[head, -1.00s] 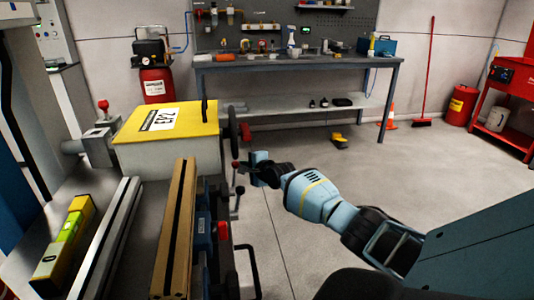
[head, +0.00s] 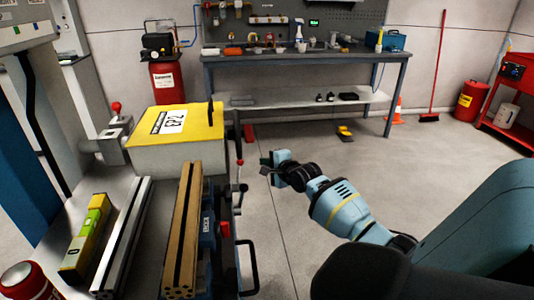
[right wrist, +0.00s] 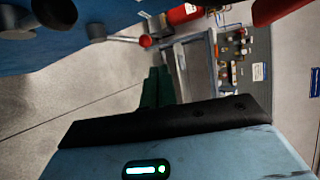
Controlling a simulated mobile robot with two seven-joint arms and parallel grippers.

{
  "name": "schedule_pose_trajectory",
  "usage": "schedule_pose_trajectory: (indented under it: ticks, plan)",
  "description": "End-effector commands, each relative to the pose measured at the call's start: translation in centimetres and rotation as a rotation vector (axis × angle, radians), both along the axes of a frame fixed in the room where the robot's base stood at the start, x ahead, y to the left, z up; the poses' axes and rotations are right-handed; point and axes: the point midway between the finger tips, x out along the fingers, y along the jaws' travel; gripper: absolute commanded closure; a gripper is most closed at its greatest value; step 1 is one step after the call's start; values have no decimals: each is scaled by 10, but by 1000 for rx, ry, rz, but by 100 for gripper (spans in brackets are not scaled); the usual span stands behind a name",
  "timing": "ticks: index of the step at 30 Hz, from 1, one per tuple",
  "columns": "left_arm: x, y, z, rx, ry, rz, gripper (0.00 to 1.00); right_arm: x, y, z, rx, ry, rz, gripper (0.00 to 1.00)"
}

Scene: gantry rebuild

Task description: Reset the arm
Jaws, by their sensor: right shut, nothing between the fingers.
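My right arm (head: 345,205) reaches in from the right side of the head view. Its gripper (head: 266,168) is shut and empty, over open floor just right of the machine bench. It is apart from the red-knobbed lever (head: 240,172) at the bench edge. In the right wrist view the dark green fingers (right wrist: 157,88) lie together with nothing between them. My left gripper is in neither view.
A workbench (head: 300,57) stands behind.

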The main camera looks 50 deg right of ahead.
Motion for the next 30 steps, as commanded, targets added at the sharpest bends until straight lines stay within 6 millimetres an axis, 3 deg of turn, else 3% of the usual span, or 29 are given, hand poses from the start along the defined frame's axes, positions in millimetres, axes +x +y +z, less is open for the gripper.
schedule_pose_trajectory:
  ticks: [20, 23, 26, 30]
  plan:
    - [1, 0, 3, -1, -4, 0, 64, -2, 2, -2, -6, 6, 4, 100]
    - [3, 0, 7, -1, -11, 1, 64, -10, 15, -18, -53, 41, 36, 100]
    - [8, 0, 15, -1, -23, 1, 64, -29, 42, -48, -163, 113, 108, 100]
    - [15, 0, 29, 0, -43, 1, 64, -76, 96, -99, -378, 232, 266, 100]
